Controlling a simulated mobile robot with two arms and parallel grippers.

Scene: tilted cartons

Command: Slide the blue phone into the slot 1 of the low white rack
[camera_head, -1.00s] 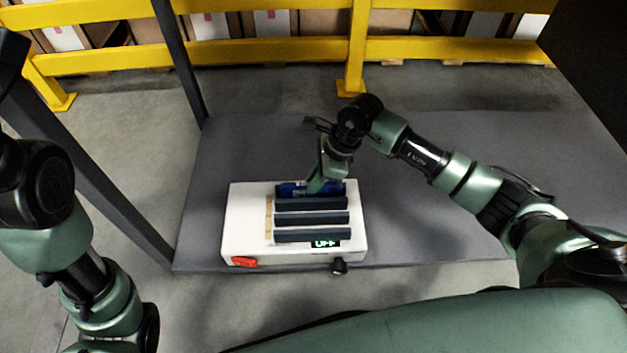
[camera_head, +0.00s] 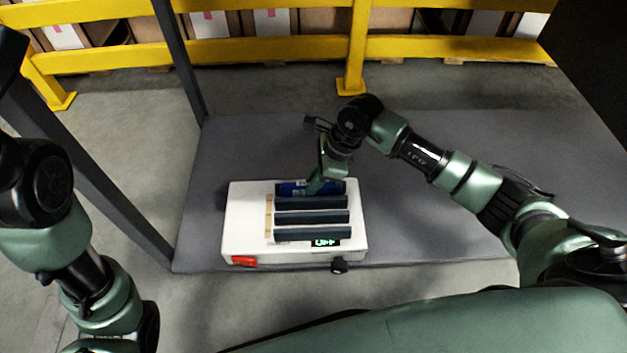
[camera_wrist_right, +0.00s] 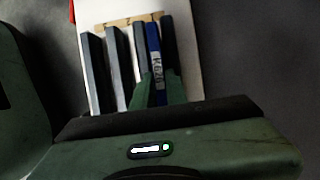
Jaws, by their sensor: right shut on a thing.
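The low white rack (camera_head: 240,222) lies on the grey platform and carries a row of dark upright dividers. The blue phone (camera_head: 295,188) stands on edge at the rack's far end, behind the farthest clearly visible divider. In the right wrist view the phone (camera_wrist_right: 153,42) stands between two dividers, with a label on its face; its lower edge is hidden. My right gripper (camera_head: 319,186) is shut on the phone from above. Its two green fingers (camera_wrist_right: 159,88) also show in the right wrist view. My left arm is at the left; its gripper is not in view.
The rack's front has an orange-red switch (camera_head: 244,261), a lit display reading OFF (camera_head: 325,243) and a dark knob (camera_head: 339,266). The grey platform (camera_head: 440,240) is clear to the right. A dark post (camera_head: 120,210) stands at left; a yellow barrier (camera_head: 270,55) runs behind.

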